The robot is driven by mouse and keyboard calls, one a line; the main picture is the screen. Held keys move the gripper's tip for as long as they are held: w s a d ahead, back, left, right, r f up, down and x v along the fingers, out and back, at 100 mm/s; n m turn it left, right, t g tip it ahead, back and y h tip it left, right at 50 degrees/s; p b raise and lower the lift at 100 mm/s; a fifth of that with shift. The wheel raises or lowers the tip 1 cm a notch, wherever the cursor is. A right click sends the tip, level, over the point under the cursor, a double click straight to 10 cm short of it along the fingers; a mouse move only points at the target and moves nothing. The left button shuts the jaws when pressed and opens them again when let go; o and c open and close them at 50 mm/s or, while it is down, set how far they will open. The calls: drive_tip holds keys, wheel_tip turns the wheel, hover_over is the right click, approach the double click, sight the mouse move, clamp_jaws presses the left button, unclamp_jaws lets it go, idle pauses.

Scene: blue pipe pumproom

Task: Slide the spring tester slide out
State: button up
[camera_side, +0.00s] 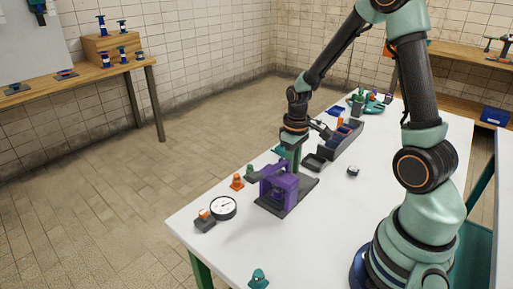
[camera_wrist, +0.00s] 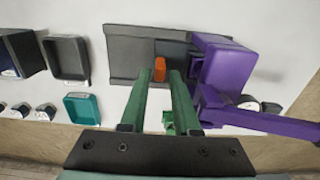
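The spring tester has a purple frame (camera_side: 285,181) on a dark grey base plate (camera_side: 303,194). In the wrist view the purple frame (camera_wrist: 223,62) stands right of centre on the grey plate (camera_wrist: 128,50). A small orange tab (camera_wrist: 159,68) shows on the plate, left of the purple frame; I take it to be part of the slide, but its full shape is hidden. My gripper (camera_wrist: 161,75) has green fingers standing apart, with the orange tab between or just beyond their tips. I see gaps beside the tab. In the side view my gripper (camera_side: 292,154) points down just behind the purple frame.
Dark trays (camera_side: 315,162) lie beyond the tester. In the wrist view a black tray (camera_wrist: 67,58) and a teal tray (camera_wrist: 83,107) are at left. The white table's front is mostly clear.

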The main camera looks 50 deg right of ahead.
drive_tip(key=shift+f, duration=1.3)
clamp_jaws()
idle(0.5)
